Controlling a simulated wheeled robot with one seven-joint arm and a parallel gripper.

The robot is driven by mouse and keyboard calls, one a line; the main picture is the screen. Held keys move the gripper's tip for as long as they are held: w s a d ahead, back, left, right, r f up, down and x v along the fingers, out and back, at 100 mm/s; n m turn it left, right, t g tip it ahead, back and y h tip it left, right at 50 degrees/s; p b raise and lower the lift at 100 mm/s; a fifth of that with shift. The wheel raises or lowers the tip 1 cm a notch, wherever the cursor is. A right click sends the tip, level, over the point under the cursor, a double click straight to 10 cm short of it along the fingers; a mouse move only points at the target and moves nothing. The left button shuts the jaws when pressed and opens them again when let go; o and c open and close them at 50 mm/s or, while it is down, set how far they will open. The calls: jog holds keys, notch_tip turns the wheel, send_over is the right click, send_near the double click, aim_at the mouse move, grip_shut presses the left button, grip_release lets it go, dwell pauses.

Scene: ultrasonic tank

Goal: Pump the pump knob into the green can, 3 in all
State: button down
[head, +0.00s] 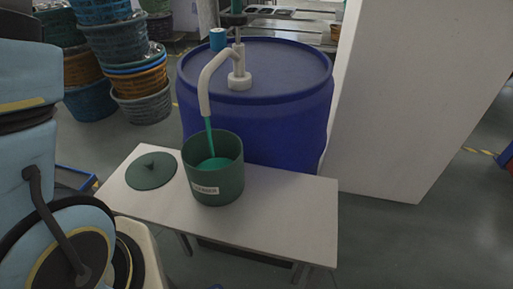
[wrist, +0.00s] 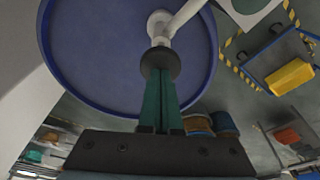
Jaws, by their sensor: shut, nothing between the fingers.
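The pump knob (head: 233,19) is a dark disc on a thin rod above the white pump (head: 239,80), which stands on the blue drum (head: 290,75). In the wrist view the knob (wrist: 160,63) is a dark round disc. My gripper (wrist: 160,76) is shut and empty, with its green fingertips at the knob; it looks to be touching, but the exact contact is unclear. In the head view only a bit of the fingers (head: 237,6) shows above the knob. The spout points into the green can (head: 215,190). A teal stream (head: 209,138) runs from it into teal liquid in the can.
The can stands upright on a white table (head: 285,205), beside a dark green round lid (head: 152,170). A blue cylinder (head: 218,40) is near the pump. A white panel (head: 390,110) stands right of the drum. Stacked baskets (head: 141,100) are at the back left.

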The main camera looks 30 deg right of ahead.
jog(key=shift+s+b+x, duration=0.15)
jog(key=shift+b+x, duration=0.25)
jog(key=shift+x, duration=0.3)
jog(key=shift+s+b+x, duration=0.15)
jog(key=shift+b+x, duration=0.2)
jog(key=shift+x, duration=0.35)
jog(key=p+v, duration=0.3)
jog(key=w+p+v, duration=0.1)
jog(key=p+v, duration=0.2)
jog(key=shift+w+d+r, duration=0.1)
jog(key=shift+r, duration=0.3)
jog(key=shift+f, duration=0.15)
